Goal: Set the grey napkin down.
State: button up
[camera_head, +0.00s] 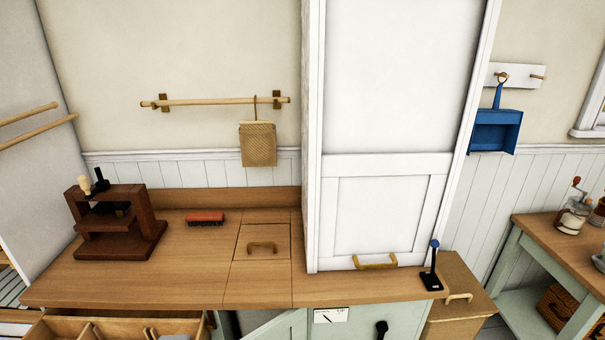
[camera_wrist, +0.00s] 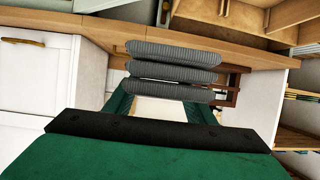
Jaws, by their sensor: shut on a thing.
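The grey napkin (camera_wrist: 172,74) shows in the wrist view as a thick, ribbed, folded grey bundle with several rolled layers. My gripper (camera_wrist: 165,92), with green fingers and a black band at its base, is shut on the napkin, which sits across the fingertips. The lower part of the napkin and the finger contact are partly hidden. My gripper is not in the head view. In the head view, a small grey item shows at the bottom edge inside an open drawer (camera_head: 120,327); I cannot tell what it is.
A wooden counter (camera_head: 180,270) holds a dark brown stand (camera_head: 120,225), a red brush (camera_head: 205,218) and a small black stand with a blue knob (camera_head: 432,268). A woven holder (camera_head: 258,144) hangs from a rail. The counter front is mostly clear.

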jog(key=w+d+f, duration=0.2)
jog(key=d+f, duration=0.6)
jog(key=f, duration=0.5)
jog(key=w+d+f+h, duration=0.1)
jog(key=w+d+f, duration=0.1)
jog(key=d+f, duration=0.7)
jog(key=w+d+f+m, duration=0.1)
jog(key=d+f, duration=0.8)
jog(key=f, duration=0.9)
jog(key=shift+x, duration=0.9)
jog(key=shift+d, duration=0.1)
